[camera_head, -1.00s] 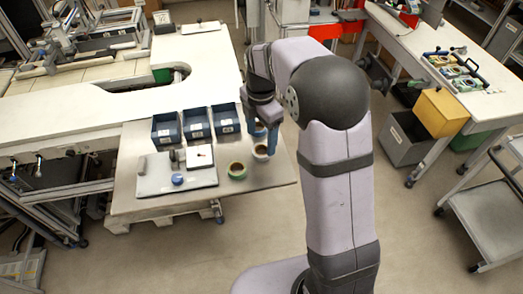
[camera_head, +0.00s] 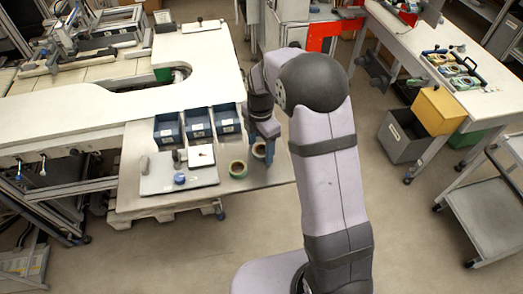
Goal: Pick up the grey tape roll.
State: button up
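My gripper (camera_head: 262,143) points down over the right part of the metal table, at the rolls. It is small and partly hidden by its own wrist, so I cannot tell whether its fingers are open or shut. A tape roll (camera_head: 259,150) with a pale rim shows right at the fingers; I cannot tell whether they touch it. Another roll (camera_head: 238,169), greenish outside with a tan inside, lies apart to the lower left of the gripper. I cannot make out which roll is grey. Any roll behind the gripper is hidden.
Blue bins (camera_head: 197,124) stand in a row behind, close to the gripper's left. A pale board (camera_head: 205,178) with a blue round item (camera_head: 179,179) and small parts lies left of the rolls. The metal table's (camera_head: 133,204) front right corner is free.

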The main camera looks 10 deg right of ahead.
jog(key=c, duration=0.8)
jog(key=shift+r+b, duration=1.45)
jog(key=shift+r, duration=3.6)
